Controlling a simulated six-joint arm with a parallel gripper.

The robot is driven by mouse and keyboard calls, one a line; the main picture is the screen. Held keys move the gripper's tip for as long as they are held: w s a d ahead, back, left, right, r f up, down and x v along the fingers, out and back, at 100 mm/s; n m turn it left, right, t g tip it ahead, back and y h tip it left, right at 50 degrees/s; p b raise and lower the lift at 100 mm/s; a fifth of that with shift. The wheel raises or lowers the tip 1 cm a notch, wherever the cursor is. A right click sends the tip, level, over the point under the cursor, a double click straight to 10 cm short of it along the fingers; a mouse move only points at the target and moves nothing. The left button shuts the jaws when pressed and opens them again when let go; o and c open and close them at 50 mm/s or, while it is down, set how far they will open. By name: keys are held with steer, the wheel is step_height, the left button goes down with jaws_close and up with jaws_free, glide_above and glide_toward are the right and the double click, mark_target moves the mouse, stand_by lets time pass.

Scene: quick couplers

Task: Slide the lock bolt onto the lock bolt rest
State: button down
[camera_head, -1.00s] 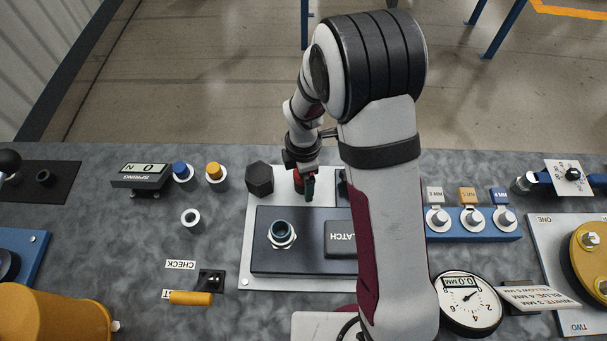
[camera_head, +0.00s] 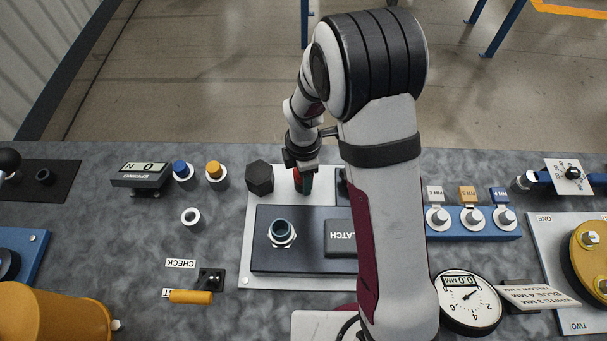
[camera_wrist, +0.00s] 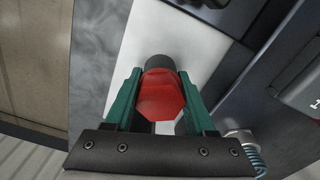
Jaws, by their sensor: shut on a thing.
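My gripper (camera_head: 303,183) is over the back part of the light plate, behind the dark block. In the wrist view, its green fingers (camera_wrist: 160,82) are shut on a red faceted piece (camera_wrist: 161,98), which I take to be the lock bolt. A dark round part (camera_wrist: 160,62) shows just beyond the red piece. In the head view only a little of the red piece (camera_head: 297,176) shows beside a green finger. I cannot tell whether it touches the plate. I cannot make out the lock bolt rest for certain; my arm covers part of the plate.
The dark block (camera_head: 300,263) carries a threaded port (camera_head: 282,232) and a box marked LATCH (camera_head: 340,237). A black hexagonal piece (camera_head: 259,178) stands left of my gripper. Blue and yellow caps (camera_head: 214,171) stand farther left. A three-knob blue block (camera_head: 474,224) is right of my arm.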

steer(key=shift+r, duration=2.9)
steer(key=c, duration=1)
jaws_free()
jaws_close()
steer(key=shift+r, duration=1.8)
